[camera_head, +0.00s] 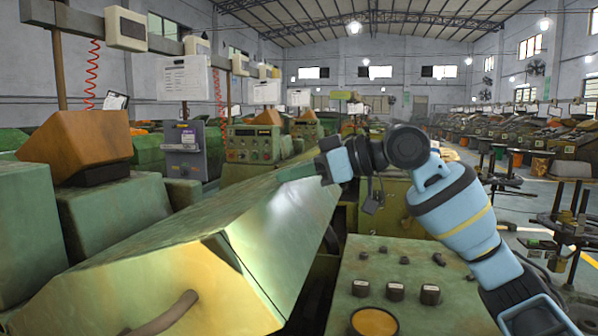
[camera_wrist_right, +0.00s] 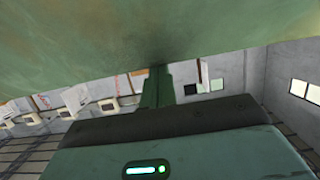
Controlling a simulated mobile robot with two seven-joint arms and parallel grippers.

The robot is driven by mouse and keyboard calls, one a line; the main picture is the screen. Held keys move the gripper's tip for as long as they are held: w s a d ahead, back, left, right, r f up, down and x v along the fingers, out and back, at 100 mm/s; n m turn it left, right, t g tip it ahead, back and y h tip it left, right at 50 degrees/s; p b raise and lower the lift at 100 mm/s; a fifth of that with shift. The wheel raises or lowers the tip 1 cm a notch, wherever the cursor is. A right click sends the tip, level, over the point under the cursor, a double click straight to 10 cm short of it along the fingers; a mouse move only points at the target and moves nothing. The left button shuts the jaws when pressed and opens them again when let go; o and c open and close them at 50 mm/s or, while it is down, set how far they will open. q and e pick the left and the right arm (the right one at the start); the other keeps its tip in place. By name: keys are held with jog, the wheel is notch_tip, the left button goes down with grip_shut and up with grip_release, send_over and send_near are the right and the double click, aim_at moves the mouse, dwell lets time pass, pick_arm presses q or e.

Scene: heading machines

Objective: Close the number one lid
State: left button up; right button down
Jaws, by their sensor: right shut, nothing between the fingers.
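A large green metal lid (camera_head: 185,240) with a slanted top fills the lower left of the head view. A curved handle (camera_head: 165,315) is on its near face. No number shows on it, and I cannot tell how far it stands open. My right gripper (camera_head: 292,173) is shut and empty at the lid's upper right edge. In the right wrist view its closed fingers (camera_wrist_right: 157,85) point at a green surface (camera_wrist_right: 150,35), probably the lid, that fills the top. I cannot tell whether they touch. My left gripper is not in view.
A green control panel (camera_head: 400,270) with dark knobs and a yellow button is right of the lid. Green machine blocks (camera_head: 110,215) and a brown box (camera_head: 78,145) stand at the left. More machines line the back. The aisle floor (camera_head: 520,190) at the right shows some free room.

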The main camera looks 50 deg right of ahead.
jog(key=shift+r+p, duration=0.45)
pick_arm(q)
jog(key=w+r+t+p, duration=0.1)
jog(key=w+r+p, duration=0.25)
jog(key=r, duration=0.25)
pick_arm(e)
jog(key=r, duration=0.3)
jog(key=shift+w+a+r, duration=0.3)
jog(key=shift+w+r, duration=0.05)
jog(key=shift+s+d+f+b, duration=0.2)
jog(key=shift+d+f+b, duration=0.25)
jog(key=shift+f, duration=0.35)
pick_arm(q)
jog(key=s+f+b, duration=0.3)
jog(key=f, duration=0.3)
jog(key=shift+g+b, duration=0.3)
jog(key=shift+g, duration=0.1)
pick_arm(e)
jog(key=f+v, duration=0.1)
jog(key=v, duration=0.7)
jog(key=shift+s+f, duration=0.2)
jog(key=shift+s, duration=0.4)
